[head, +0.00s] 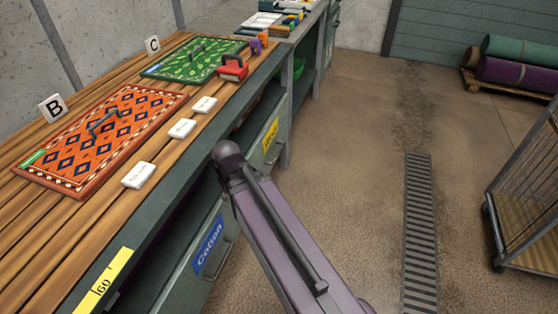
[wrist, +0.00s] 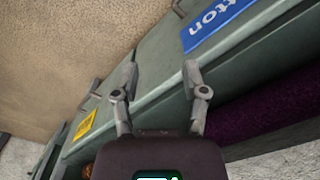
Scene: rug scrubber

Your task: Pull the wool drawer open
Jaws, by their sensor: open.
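The wool drawer (head: 258,153) is a grey-green front with a yellow label (head: 270,135) under the far part of the bench. It looks shut. Its bar handle (head: 273,155) shows below the label. In the wrist view the yellow label (wrist: 85,125) and a grey handle (wrist: 88,97) are at the left. My gripper (wrist: 160,75) is open and empty, its two fingers apart in front of the drawer fronts, between the yellow and blue labels. It touches no handle that I can see. In the head view my purple arm hides it.
The cotton drawer (head: 205,262), with a blue label, is nearer. Above the drawers is an open shelf with purple material (wrist: 255,115). The bench top (head: 60,230) holds an orange rug (head: 95,150) and a green rug (head: 190,60). A wire cart (head: 525,190) stands right; the floor between is clear.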

